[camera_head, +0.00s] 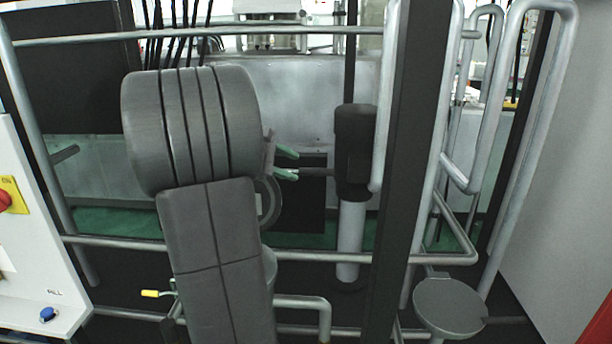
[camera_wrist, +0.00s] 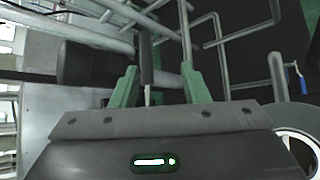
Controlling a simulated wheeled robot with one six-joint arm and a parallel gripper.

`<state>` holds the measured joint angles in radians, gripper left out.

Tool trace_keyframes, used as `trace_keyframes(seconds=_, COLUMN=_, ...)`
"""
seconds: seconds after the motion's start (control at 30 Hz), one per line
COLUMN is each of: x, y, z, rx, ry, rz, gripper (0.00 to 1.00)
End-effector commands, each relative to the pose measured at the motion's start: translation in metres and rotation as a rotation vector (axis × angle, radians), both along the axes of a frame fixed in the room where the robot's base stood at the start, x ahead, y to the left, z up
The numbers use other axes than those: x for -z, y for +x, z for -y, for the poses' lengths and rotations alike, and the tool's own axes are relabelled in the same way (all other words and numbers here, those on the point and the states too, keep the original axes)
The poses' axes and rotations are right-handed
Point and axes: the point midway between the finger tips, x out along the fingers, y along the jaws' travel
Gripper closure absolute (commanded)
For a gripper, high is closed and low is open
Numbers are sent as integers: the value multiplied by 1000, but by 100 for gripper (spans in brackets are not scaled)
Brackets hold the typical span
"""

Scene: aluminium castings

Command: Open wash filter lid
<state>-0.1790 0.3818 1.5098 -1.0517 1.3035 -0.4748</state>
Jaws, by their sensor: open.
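A dark upright cylinder (camera_head: 354,150) stands on a light grey pipe (camera_head: 350,240) right of my gripper in the head view; it looks like the wash filter, but its lid cannot be told apart. A thin dark bar (camera_head: 316,172) sticks out from its left side. My gripper (camera_head: 288,163) is open, its green fingertips near the bar's left end. In the wrist view a dark cylinder (camera_wrist: 92,64) lies at left, and a grey bar (camera_wrist: 146,62) shows between the open green fingers (camera_wrist: 160,70). I cannot tell whether they touch it.
A dark upright post (camera_head: 410,150) and bent pipes (camera_head: 500,110) stand close on the right. A round grey plate (camera_head: 449,306) is at lower right. A white control box (camera_head: 30,240) stands at left.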

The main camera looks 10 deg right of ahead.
Motion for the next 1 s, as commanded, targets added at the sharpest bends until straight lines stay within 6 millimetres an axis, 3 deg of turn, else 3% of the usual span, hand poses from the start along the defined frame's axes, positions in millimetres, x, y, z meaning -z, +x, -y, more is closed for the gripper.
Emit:
trace_keyframes(seconds=0.2, x=-17, y=-8, z=-27, rx=-2, ry=0, rz=2, gripper=59)
trace_keyframes(seconds=0.6, x=-22, y=-10, z=-33, rx=1, ry=1, rz=-1, gripper=59)
trace_keyframes(seconds=0.67, x=-22, y=-10, z=-32, rx=4, ry=-1, rz=0, gripper=70)
trace_keyframes(seconds=0.8, x=-18, y=-9, z=-10, rx=82, ry=-36, rz=46, gripper=98)
trace_keyframes(seconds=1.0, x=-13, y=-10, z=50, rx=288, ry=-153, rz=200, gripper=100)
